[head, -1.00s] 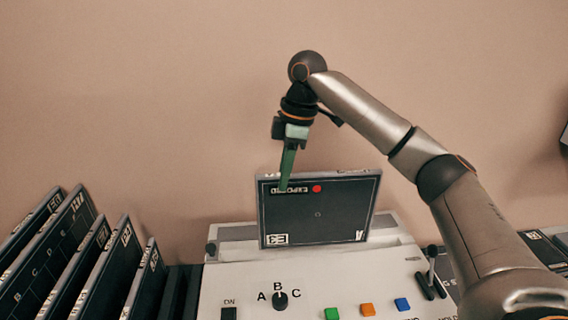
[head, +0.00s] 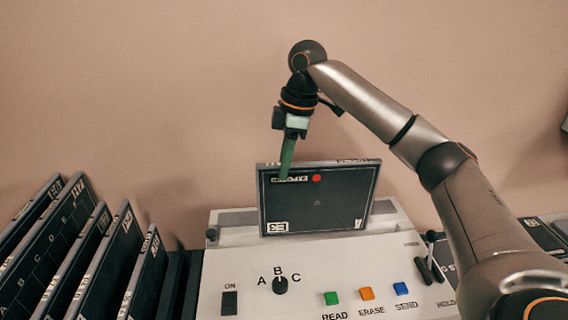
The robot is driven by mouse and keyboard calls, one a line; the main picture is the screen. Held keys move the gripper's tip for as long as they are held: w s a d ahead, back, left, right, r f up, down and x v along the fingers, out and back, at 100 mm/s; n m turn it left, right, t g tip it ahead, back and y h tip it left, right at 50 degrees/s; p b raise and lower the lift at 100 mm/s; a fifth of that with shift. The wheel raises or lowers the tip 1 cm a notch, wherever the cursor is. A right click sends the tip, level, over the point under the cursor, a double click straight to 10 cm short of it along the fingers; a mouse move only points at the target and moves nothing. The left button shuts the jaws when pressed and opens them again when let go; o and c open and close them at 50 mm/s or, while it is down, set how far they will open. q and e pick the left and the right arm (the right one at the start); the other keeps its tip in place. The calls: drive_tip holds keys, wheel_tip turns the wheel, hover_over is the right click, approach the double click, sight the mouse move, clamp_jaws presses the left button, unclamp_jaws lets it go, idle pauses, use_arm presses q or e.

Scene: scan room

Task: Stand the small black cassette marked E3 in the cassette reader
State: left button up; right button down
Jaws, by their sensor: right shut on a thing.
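The black cassette marked E3 (head: 318,205) is upright over the back of the white cassette reader (head: 320,265), its face with a red dot and the E3 label toward me. My right gripper (head: 286,170) is shut on its top edge, left of the middle. The cassette's lower edge is close to the reader's raised back part; I cannot tell whether it is in the slot or just above or in front of it. My left gripper is not in view.
Several black cassettes (head: 50,240) stand tilted in a rack at the left. The reader has a knob (head: 280,285), a switch (head: 229,303), green, orange and blue buttons (head: 367,293) and a lever (head: 431,254). A plain wall is close behind.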

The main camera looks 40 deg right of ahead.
sight(285, 205)
drive_tip(key=shift+d+f, duration=0.1)
idle(0.4)
drive_tip(key=shift+f+b, duration=1.35)
drive_tip(key=shift+f, duration=4.25)
drive_tip(key=c, duration=0.8)
unclamp_jaws()
drive_tip(key=shift+f, duration=0.1)
drive_tip(key=shift+o, duration=0.2)
drive_tip(key=r, duration=0.4)
drive_tip(key=d+r, duration=0.1)
drive_tip(key=r, duration=0.3)
drive_tip(key=s+d+r, duration=0.1)
drive_tip(key=r, duration=0.3)
drive_tip(key=shift+r+p, duration=0.15)
drive_tip(key=shift+p, duration=0.2)
